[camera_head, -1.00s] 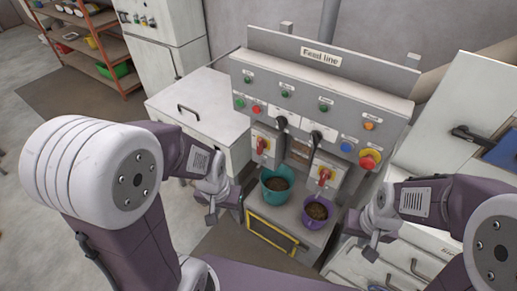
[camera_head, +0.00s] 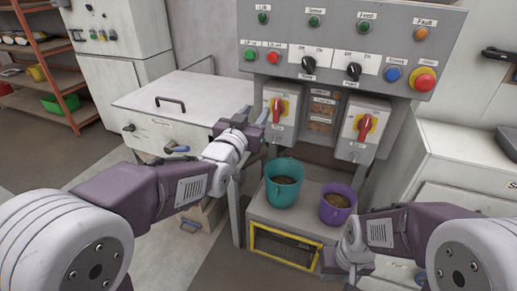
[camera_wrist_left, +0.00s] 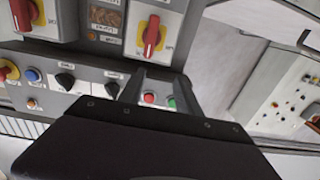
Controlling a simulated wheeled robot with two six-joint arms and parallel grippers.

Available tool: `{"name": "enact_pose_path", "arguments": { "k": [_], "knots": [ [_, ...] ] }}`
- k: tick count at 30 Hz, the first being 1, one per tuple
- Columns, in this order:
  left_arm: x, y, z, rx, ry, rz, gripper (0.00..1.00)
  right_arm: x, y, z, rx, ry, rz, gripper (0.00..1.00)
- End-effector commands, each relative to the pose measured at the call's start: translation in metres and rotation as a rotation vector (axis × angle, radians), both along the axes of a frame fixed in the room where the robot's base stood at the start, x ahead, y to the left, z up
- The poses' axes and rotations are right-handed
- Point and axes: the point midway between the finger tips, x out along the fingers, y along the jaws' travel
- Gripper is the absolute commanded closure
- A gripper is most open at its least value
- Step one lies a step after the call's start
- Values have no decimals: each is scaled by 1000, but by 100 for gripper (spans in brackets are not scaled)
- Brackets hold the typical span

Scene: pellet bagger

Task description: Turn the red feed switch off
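Two red rotary switches on yellow plates sit on grey boxes below the panel. The left red switch (camera_head: 278,110) and the right red switch (camera_head: 363,127) both have their handles roughly upright; their small labels are unreadable. In the upside-down left wrist view, the left switch (camera_wrist_left: 152,35) is at top centre and the right one (camera_wrist_left: 25,14) at the top left corner. My left gripper (camera_head: 249,117) is open and empty, just left of the left switch, its fingers (camera_wrist_left: 158,92) framing the red and green buttons. My right gripper (camera_head: 347,262) hangs low by the purple bucket; its opening is unclear.
The control panel (camera_head: 340,38) carries black knobs (camera_head: 309,65), lamps, buttons and a red emergency button (camera_head: 423,79). A teal bucket (camera_head: 284,190) and a purple bucket (camera_head: 337,212) of pellets stand below. A white cabinet (camera_head: 180,95) is left.

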Motion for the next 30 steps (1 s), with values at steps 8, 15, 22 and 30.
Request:
{"name": "enact_pose_path", "arguments": {
  "k": [8, 15, 22, 30],
  "knots": [
    [-4, -15, -35, 1, 3, -31, 60, 1, -1, -33, 0, -1, -1, 66],
    [23, -24, -35, 2, 6, -30, 60, 1, 0, -32, 0, -2, 0, 66],
    [66, -38, -34, 2, 6, -29, 60, 1, -1, -32, 0, -1, 0, 66],
    [82, -43, -34, 2, 6, -29, 60, 0, 0, -32, 0, -1, 0, 66]
  ]
}}
